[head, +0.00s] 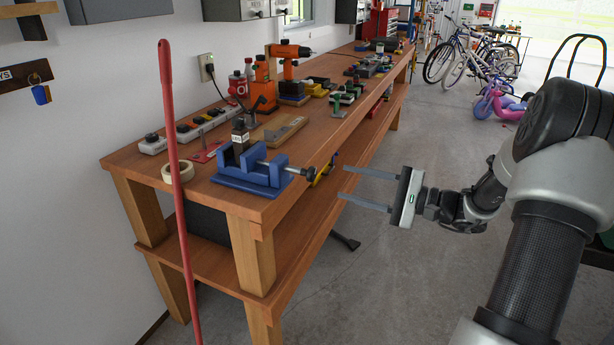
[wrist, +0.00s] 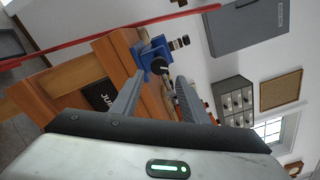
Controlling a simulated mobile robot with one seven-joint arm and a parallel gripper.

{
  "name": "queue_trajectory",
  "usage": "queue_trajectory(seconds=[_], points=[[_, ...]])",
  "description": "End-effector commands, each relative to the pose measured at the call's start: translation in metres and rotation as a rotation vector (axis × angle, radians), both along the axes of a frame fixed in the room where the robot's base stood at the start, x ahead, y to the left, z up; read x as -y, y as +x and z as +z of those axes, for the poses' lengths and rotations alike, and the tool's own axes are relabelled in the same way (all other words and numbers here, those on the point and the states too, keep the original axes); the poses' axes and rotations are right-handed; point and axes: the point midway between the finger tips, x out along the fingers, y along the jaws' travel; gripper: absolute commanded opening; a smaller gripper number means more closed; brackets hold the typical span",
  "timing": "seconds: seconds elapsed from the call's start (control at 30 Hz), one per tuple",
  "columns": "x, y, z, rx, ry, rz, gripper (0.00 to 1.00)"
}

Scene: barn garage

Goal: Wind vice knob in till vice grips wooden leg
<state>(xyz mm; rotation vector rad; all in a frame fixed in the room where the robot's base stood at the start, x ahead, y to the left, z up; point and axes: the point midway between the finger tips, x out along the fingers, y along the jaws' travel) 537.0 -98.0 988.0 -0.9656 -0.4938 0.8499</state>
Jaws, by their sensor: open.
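The blue vice (head: 248,170) sits on the near end of the wooden workbench. Its screw runs right to a dark knob (head: 308,173) at the bench's front edge. In the wrist view the vice (wrist: 151,52) and its round knob (wrist: 160,67) show between my fingers, beyond their tips. My gripper (head: 342,182) is open and empty in the air, just right of the knob and apart from it. A small dark block with a white label (head: 240,135) stands at the vice's jaws; I cannot tell whether they touch it. I cannot clearly make out a wooden leg.
A red pole (head: 175,180) stands upright before the near end of the workbench (head: 215,203). A tape roll (head: 178,172), an orange drill (head: 288,60) and several small tools lie on the bench. Bicycles (head: 480,55) stand far back.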

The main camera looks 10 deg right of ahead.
Motion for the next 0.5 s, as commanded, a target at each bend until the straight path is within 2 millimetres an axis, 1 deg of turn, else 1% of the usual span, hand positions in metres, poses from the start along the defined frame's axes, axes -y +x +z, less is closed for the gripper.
queue_trajectory(seconds=[0.03, 0.3, 0.4, 0.5], points=[[-0.011, 0.006, -0.001, 0.0, -0.001, 0.005, 0.41], [-0.059, 0.041, -0.002, -0.001, -0.001, 0.005, 0.41], [-0.073, 0.051, -0.002, -0.001, 0.0, 0.004, 0.41], [-0.083, 0.06, -0.001, 0.0, -0.001, 0.003, 0.41]])
